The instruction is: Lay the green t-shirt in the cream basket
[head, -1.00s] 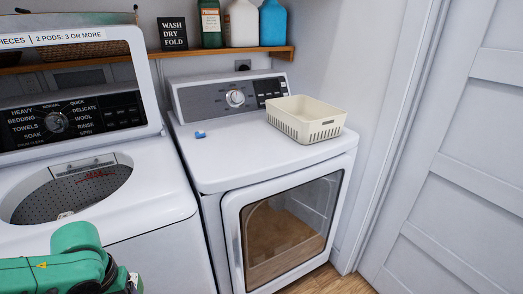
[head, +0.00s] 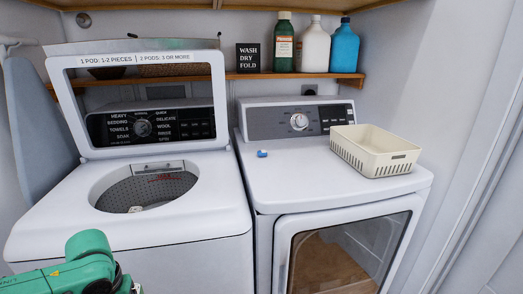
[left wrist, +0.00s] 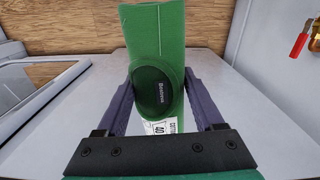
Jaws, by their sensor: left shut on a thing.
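The cream basket (head: 374,167) stands upright on the right rear of the dryer top. The inside that shows looks empty. My left gripper (left wrist: 157,100) is in the left wrist view, shut on the green t-shirt (left wrist: 155,30). My right gripper is not in view.
The dryer top (head: 310,185) is clear apart from the basket and a small blue item (head: 262,153). The washer (head: 150,215) at left has its lid (head: 150,148) raised. A shelf (head: 200,77) with bottles runs behind. A red-handled item (left wrist: 299,42) hangs in the wrist view.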

